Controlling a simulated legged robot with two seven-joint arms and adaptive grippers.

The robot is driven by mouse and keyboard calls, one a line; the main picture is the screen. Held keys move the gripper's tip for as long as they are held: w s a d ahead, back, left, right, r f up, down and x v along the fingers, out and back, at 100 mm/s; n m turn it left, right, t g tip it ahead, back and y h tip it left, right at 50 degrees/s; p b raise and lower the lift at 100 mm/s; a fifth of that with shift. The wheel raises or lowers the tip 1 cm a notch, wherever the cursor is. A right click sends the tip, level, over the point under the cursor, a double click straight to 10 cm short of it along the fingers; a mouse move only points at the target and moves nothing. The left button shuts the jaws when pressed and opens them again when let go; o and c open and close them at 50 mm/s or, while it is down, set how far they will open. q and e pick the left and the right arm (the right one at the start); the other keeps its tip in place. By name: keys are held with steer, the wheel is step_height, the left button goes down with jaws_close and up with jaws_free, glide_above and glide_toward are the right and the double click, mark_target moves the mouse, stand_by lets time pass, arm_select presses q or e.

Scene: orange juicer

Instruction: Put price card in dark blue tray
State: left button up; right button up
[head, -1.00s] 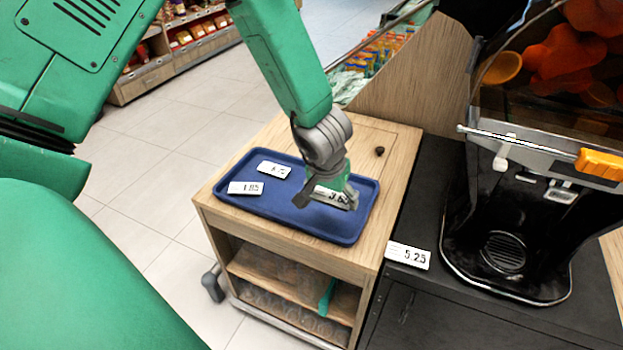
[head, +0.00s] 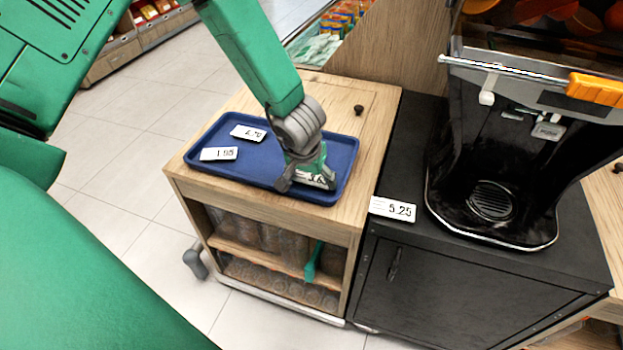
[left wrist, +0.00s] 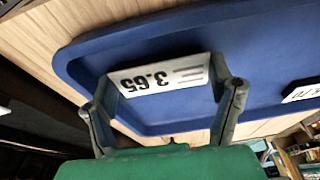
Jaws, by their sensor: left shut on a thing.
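The dark blue tray (head: 336,158) lies on top of the wooden cart, and it also shows in the left wrist view (left wrist: 260,50). Two white price cards lie in its left part, one reading 1.95 (head: 218,154) and one behind it (head: 247,133). My left gripper (head: 308,180) is over the tray's right front part, shut on a price card reading 3.65 (left wrist: 158,82). The card is between the two fingers in the left wrist view, over the tray. I cannot tell whether it touches the tray floor. Another price card, 5.25 (head: 393,208), lies at the black cabinet's left front edge. My right gripper is not in view.
Store shelves are at the back left.

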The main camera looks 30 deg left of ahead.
arm_select(q)
steer(key=shift+a, duration=0.25)
steer(key=o, duration=1.1)
steer(key=shift+s+a+f, duration=0.1)
steer(key=shift+a, duration=0.25)
steer(key=shift+c, duration=0.2)
steer(key=shift+a, duration=0.1)
steer(key=shift+d, duration=0.3)
steer(key=shift+d+r, duration=0.2)
steer(key=shift+r, duration=0.2)
steer(key=a+p+v, duration=0.1)
steer(key=p+v, duration=0.4)
steer(key=v, duration=0.5)
steer(key=s+d+f+m+g, duration=0.1)
steer(key=s+f, duration=0.6)
steer(key=s, duration=0.5)
steer(key=s+d+f+m+g, duration=0.1)
steer(key=s+f+m, duration=0.1)
steer(key=s+f, duration=0.6)
steer(key=s, duration=0.5)
steer(key=shift+s+d+g+h, duration=0.15)
steer(key=shift+g+h, duration=0.15)
steer(key=shift+h, duration=0.1)
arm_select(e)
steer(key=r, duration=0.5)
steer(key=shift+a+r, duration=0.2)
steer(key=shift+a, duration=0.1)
arm_select(q)
steer(key=shift+f, duration=0.1)
